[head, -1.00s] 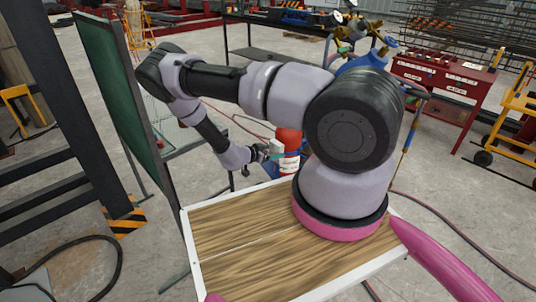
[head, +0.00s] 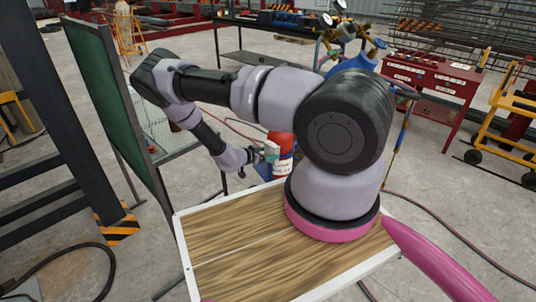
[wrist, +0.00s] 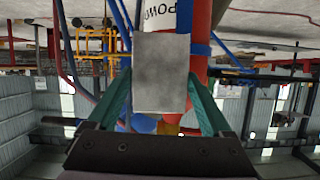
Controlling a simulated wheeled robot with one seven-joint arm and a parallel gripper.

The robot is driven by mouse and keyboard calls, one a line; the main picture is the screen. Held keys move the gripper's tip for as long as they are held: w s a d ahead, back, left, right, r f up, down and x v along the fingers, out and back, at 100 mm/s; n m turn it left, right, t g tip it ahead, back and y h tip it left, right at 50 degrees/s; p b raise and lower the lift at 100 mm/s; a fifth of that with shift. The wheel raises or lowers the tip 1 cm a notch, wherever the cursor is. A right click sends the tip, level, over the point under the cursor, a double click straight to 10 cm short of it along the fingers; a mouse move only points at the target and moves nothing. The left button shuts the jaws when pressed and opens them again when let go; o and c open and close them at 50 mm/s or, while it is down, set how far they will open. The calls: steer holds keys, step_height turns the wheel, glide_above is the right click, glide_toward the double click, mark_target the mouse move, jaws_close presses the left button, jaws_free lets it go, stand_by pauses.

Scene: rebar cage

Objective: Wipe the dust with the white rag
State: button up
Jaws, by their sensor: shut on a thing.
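My gripper (wrist: 158,105) has two green fingers, closed on a flat pale grey, squarish piece, which looks like the white rag (wrist: 161,72). In the head view my gripper (head: 262,153) is small and partly hidden by its own wrist, with the light-coloured rag (head: 271,149) at its tip. It is held in the air, in front of a red and white cylinder as seen from the head. I cannot make out any dust in either view.
A green board (head: 105,90) on a dark frame stands at the left. The red cylinder (head: 283,146) stands behind my gripper. A red cabinet (head: 432,80) and a yellow trolley (head: 510,125) are at the right. Hoses (head: 470,235) lie on the concrete floor.

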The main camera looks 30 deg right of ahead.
mark_target(265, 147)
steer(key=shift+w+d, duration=0.35)
steer(key=shift+d, duration=0.55)
steer(key=shift+w, duration=0.1)
steer(key=shift+w+a, duration=0.4)
steer(key=shift+w, duration=0.45)
steer(key=shift+w+a, duration=0.35)
steer(key=shift+w, duration=0.5)
steer(key=shift+w+d, duration=0.1)
steer(key=shift+s+d, duration=0.35)
steer(key=shift+s, duration=0.35)
steer(key=shift+s+d, duration=0.3)
steer(key=shift+s, duration=0.4)
steer(key=shift+s+d, duration=0.3)
steer(key=shift+s, duration=0.2)
steer(key=shift+c, duration=0.5)
steer(key=shift+r, duration=0.1)
steer(key=shift+c, duration=0.7)
steer(key=shift+s+a, duration=0.3)
steer(key=shift+a, duration=0.65)
steer(key=shift+s+a, duration=0.35)
steer(key=shift+a, duration=0.65)
steer(key=shift+s+a, duration=0.3)
steer(key=shift+a, duration=0.65)
steer(key=shift+a, duration=0.15)
